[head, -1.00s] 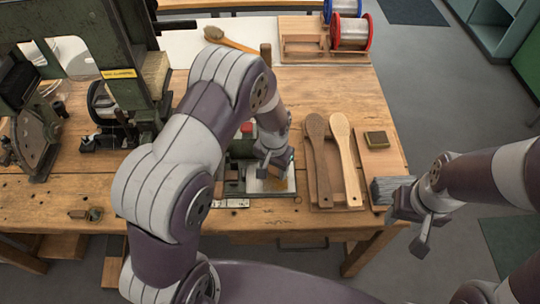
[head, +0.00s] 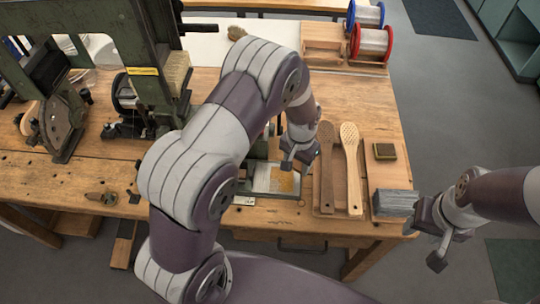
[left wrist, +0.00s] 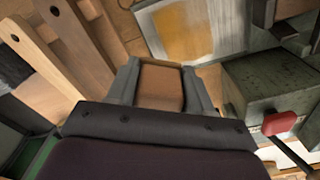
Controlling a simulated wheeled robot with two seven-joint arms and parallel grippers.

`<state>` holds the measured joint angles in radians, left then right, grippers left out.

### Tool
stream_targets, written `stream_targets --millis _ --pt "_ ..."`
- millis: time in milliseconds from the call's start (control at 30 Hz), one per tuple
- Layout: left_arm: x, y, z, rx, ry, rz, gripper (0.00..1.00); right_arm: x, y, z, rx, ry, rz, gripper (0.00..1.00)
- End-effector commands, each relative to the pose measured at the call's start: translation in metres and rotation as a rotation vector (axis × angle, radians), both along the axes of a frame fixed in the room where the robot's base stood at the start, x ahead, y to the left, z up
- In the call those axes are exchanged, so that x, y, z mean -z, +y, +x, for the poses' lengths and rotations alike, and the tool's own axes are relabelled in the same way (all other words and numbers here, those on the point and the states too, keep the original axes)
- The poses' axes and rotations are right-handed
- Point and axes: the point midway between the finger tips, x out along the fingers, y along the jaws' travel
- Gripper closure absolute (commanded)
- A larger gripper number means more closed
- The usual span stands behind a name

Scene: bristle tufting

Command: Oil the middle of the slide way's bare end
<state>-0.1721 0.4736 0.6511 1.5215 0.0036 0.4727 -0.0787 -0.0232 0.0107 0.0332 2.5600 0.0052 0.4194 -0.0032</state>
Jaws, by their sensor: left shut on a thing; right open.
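The slide way (head: 262,180) is a pale metal plate on the bench front, with an orange-yellow patch on its surface. In the left wrist view the slide way (left wrist: 232,25) lies beyond the fingertips, its patch near the picture's top. My left gripper (head: 296,160) is just above the plate's right side in the head view. In the left wrist view my left gripper (left wrist: 160,78) is shut on a brown block (left wrist: 160,88). The block's underside and any contact with the plate are hidden. My right gripper (head: 432,238) is open and empty off the bench's right front corner.
Two wooden brush backs (head: 350,165) lie right of the slide way. A small dark-topped block (head: 385,151) and a grey block (head: 394,202) are farther right. A green machine (head: 150,80) stands left. A red knob (left wrist: 280,122) is close in the left wrist view.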

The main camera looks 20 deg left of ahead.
Motion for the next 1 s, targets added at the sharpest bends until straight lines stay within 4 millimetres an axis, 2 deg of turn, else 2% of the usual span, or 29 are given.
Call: stream_targets --millis 33,300,1000 --pt "-0.009 0.000 0.001 0.000 -0.001 0.000 0.78 -0.008 0.000 0.000 0.000 0.000 0.000 0.51" --pt "-0.030 0.000 0.003 -0.001 -0.001 0.000 0.78 -0.025 0.000 0.000 0.000 0.000 0.000 0.51" --pt "-0.031 0.000 0.003 -0.001 0.000 0.000 0.78 -0.026 0.000 0.000 0.000 0.000 0.000 0.51"
